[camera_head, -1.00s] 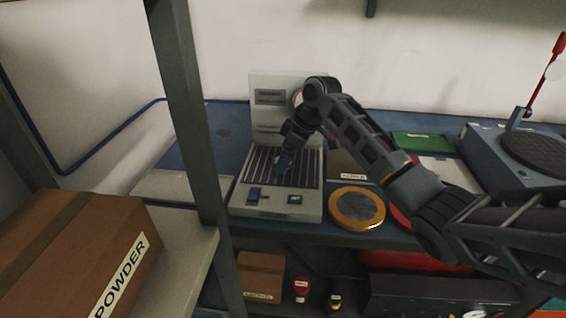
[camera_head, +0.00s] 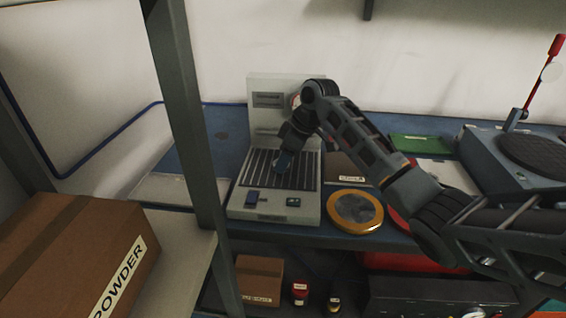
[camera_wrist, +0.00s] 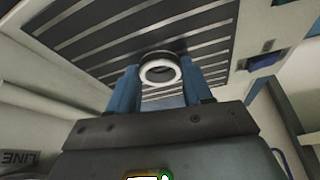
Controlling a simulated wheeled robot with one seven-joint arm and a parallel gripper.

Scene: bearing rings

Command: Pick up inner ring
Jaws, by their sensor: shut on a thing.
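The inner ring (camera_wrist: 160,70) shows in the wrist view as a small dark ring with a pale lower face. It sits between the two blue fingers of my gripper (camera_wrist: 161,86), which is shut on it. Behind it lies the dark slatted bed of a grey machine (camera_wrist: 225,15). In the head view my gripper (camera_head: 284,163) points down over the slatted bed of the machine (camera_head: 265,215). The ring is too small or hidden to make out there. I cannot tell whether the ring still touches the bed.
A round orange-rimmed dish (camera_head: 355,210) stands right of the machine. A grey shelf post (camera_head: 190,120) and a cardboard box marked POWDER (camera_head: 75,250) stand at the left.

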